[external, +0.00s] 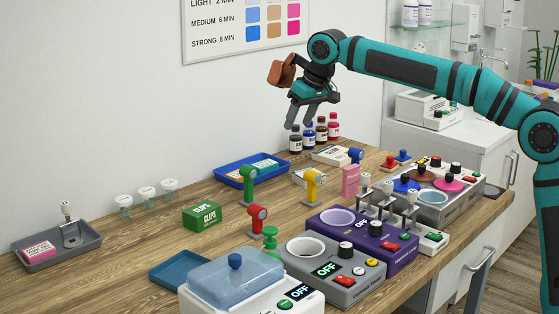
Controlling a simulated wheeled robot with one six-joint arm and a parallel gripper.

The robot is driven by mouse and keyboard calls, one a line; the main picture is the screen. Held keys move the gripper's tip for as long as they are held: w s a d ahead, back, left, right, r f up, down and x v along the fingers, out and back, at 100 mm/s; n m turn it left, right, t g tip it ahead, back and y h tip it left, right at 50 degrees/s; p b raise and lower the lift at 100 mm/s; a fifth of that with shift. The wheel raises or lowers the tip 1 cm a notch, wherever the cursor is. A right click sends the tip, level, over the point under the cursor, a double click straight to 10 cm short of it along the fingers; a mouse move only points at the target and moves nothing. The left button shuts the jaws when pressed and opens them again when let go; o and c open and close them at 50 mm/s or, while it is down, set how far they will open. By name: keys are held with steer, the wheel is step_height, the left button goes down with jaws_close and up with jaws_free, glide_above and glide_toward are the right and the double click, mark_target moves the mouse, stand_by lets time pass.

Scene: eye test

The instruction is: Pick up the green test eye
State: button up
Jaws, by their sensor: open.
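The green test eye (249,184) appears to be the small upright green piece with a rounded head. It stands on the wooden table at the front right of the blue tray (221,176). Similar pieces stand nearby: a red one (257,218) in front of it, a yellow one (312,185) to its right and a blue one (355,156) farther back. My gripper (300,118) is open, with nothing between its fingers. It is high above the back of the table, up and to the right of the green piece and well apart from it.
A green clips box (202,216) stands left of the green piece. A grey warmer (338,290), a purple warmer (376,253) and a lidded white unit (235,278) fill the front. Several dark bottles (308,136) stand below my gripper. Bare table (120,262) lies at left.

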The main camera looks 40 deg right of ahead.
mark_target(249, 202)
steer(key=w+a+f+g, duration=0.1)
steer(key=w+a+f, duration=0.2)
steer(key=w+a+f+g, duration=0.1)
steer(key=w+a+f, duration=0.2)
steer(key=f, duration=0.1)
steer(key=w+a+f+g, duration=0.1)
steer(key=w+a+f, duration=0.2)
steer(key=shift+w+f+g+h, duration=0.1)
steer(key=shift+f+g+h, duration=0.1)
steer(key=shift+g+h, duration=0.2)
steer(key=shift+w+a+f, duration=0.2)
steer(key=shift+a+f, duration=0.1)
steer(key=shift+f, duration=3.9)
steer(key=c, duration=1.1)
steer(key=shift+c, duration=0.2)
